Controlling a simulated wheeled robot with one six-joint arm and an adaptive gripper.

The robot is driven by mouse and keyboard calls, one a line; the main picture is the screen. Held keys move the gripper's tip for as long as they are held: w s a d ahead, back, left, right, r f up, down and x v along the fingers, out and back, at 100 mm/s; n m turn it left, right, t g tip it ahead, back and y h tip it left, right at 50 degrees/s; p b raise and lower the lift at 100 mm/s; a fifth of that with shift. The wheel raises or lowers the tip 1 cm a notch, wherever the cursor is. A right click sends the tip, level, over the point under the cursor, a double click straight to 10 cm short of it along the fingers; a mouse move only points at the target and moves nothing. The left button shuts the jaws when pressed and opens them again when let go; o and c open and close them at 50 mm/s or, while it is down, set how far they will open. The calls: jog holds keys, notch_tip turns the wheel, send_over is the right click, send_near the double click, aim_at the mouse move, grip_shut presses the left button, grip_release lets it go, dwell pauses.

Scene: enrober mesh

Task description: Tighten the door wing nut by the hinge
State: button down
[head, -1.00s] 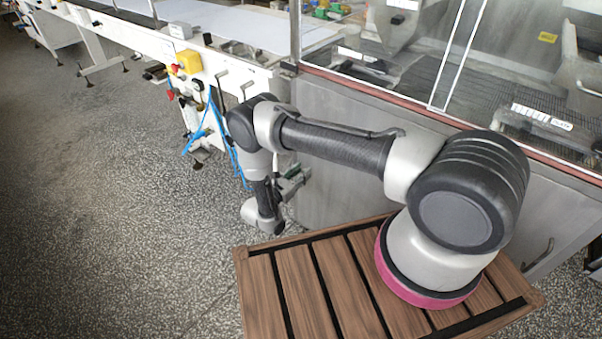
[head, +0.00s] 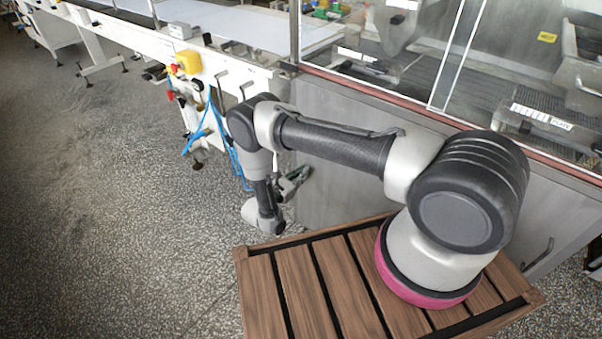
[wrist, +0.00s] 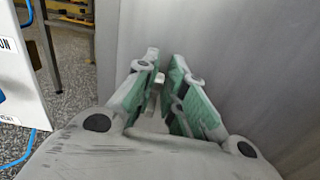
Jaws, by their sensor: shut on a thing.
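In the wrist view my gripper (wrist: 165,72), with green pads, is closed around a small pale metal piece, the wing nut (wrist: 159,78), in front of the grey panel. Only a small part of the nut shows between the fingers. The hinge is not clearly visible in either view. In the head view the nut is hidden by my gripper and arm.
A white conveyor frame (head: 130,38) with a yellow switch box (head: 189,62) and blue hoses (head: 232,160) stands left of the panel. Clear guards (head: 450,60) rise above it. The speckled floor (head: 120,220) at left is open.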

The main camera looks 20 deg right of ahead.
aim_at(313, 175)
jog(key=m, duration=0.3)
jog(key=s+m, duration=0.1)
jog(key=m, duration=0.1)
jog(key=shift+d+f+m, duration=0.3)
jog(key=shift+d, duration=0.1)
jog(key=m, duration=0.3)
jog(key=s+f+m, duration=0.1)
jog(key=m, duration=0.1)
jog(key=shift+d, duration=0.25)
jog(key=m, duration=0.3)
jog(key=shift+d+f+m, duration=0.1)
jog(key=shift+f+m, duration=0.55)
jog(key=shift+m, duration=1.15)
jog(key=c, duration=1.5)
grip_release()
jog(key=shift+s, duration=0.1)
